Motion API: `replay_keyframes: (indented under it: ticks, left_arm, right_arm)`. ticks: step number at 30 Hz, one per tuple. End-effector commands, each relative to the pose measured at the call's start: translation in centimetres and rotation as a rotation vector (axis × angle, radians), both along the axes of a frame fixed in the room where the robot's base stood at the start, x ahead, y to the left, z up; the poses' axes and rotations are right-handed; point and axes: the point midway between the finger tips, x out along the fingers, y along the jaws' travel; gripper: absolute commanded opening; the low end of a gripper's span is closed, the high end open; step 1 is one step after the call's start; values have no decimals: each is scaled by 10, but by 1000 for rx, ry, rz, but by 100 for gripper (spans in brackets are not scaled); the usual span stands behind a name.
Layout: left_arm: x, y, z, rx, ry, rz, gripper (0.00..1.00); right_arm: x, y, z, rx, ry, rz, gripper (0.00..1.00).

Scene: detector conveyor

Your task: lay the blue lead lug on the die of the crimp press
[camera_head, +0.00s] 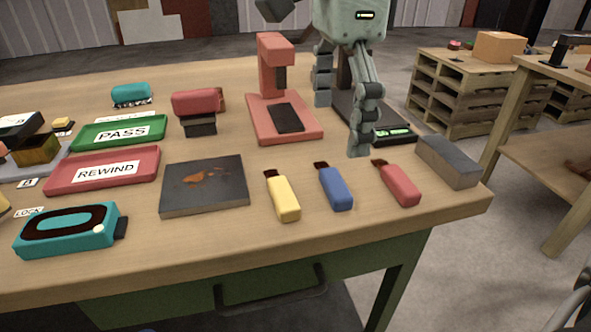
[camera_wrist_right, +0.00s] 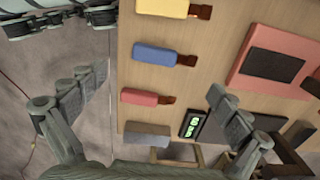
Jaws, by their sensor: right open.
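The blue lead lug (camera_head: 337,190) lies on the table between the yellow and red ones, its dark tip pointing away from me. In the right wrist view the blue lug (camera_wrist_right: 154,54) lies flat. The red crimp press (camera_head: 270,53) stands farther back on a flat red base, with a dark die plate (camera_head: 286,118) that looks bare. The die also shows in the right wrist view (camera_wrist_right: 273,65). My right gripper (camera_head: 341,126) is open and empty above the table, behind the lugs and right of the press. My left gripper does not show.
A yellow lug (camera_head: 283,197) and a red lug (camera_head: 398,184) flank the blue one. A grey block (camera_head: 447,162) sits near the right edge. A dark device with a green display (camera_head: 393,133) stands behind my right gripper. A dark stained plate (camera_head: 204,186) lies left.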

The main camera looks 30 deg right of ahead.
Motion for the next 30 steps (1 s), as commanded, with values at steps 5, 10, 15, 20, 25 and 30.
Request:
replay_keyframes:
  ticks: [5, 10, 15, 20, 25, 30]
  left_arm:
    - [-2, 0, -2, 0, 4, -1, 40]
    - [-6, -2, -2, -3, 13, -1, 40]
    - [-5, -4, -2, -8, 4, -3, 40]
    - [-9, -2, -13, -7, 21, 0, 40]
    - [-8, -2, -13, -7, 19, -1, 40]
    - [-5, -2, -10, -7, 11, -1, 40]
  right_arm:
    - [-1, 0, -12, -1, 4, 1, 100]
    - [-1, -1, -31, 0, 5, 0, 100]
    - [-1, -3, -55, 2, 6, 1, 100]
    - [-1, -4, -75, 1, 3, -1, 100]
    - [0, -4, -78, 2, -2, -2, 100]
    - [0, -4, -78, 2, -1, -2, 93]
